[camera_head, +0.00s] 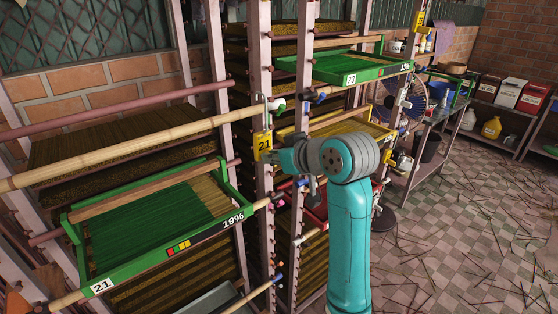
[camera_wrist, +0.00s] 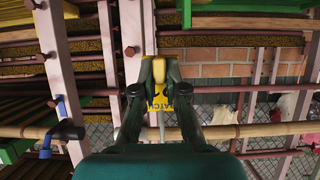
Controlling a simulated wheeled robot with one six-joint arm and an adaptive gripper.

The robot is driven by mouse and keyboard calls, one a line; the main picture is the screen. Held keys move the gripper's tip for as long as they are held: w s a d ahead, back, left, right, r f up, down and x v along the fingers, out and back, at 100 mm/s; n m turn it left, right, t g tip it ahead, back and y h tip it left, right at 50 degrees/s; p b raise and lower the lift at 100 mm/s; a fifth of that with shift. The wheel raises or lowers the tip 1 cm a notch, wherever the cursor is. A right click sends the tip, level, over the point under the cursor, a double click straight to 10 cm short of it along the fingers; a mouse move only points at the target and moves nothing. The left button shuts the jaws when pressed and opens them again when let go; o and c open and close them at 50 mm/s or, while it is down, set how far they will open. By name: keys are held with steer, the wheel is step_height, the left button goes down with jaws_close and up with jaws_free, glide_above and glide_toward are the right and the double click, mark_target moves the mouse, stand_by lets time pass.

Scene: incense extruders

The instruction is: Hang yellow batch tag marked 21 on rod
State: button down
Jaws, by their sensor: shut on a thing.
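The yellow batch tag (camera_head: 263,143) marked 21 hangs upright in the head view, just below the right end of a pale bamboo rod (camera_head: 130,138). My gripper (camera_head: 279,156) is beside the tag's right edge and shut on it. In the wrist view, the fingertips (camera_wrist: 158,72) close on the yellow tag (camera_wrist: 158,104), and part of its lettering shows between the fingers. The bamboo rod (camera_wrist: 255,130) crosses behind the fingers there. A thin hook shows above the tag near the rod end; I cannot tell whether it rests on the rod.
A green tray (camera_head: 160,262) marked 21 and 19% sits below the rod. Another green tray (camera_head: 375,73) is at upper right, and a yellow tray (camera_head: 378,127) is behind my arm. Pink-grey posts (camera_head: 262,60) stand close to the gripper. Another yellow tag (camera_head: 418,21) hangs at upper right.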

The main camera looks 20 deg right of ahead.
steer(key=shift+w+a, duration=0.3)
steer(key=shift+w, duration=0.55)
steer(key=shift+f, duration=1.15)
steer(key=c, duration=0.8)
jaws_free()
steer(key=s+d, duration=0.2)
steer(key=s, duration=0.6)
steer(key=shift+s+d, duration=0.25)
steer(key=shift+d, duration=0.15)
steer(key=shift+f, duration=0.1)
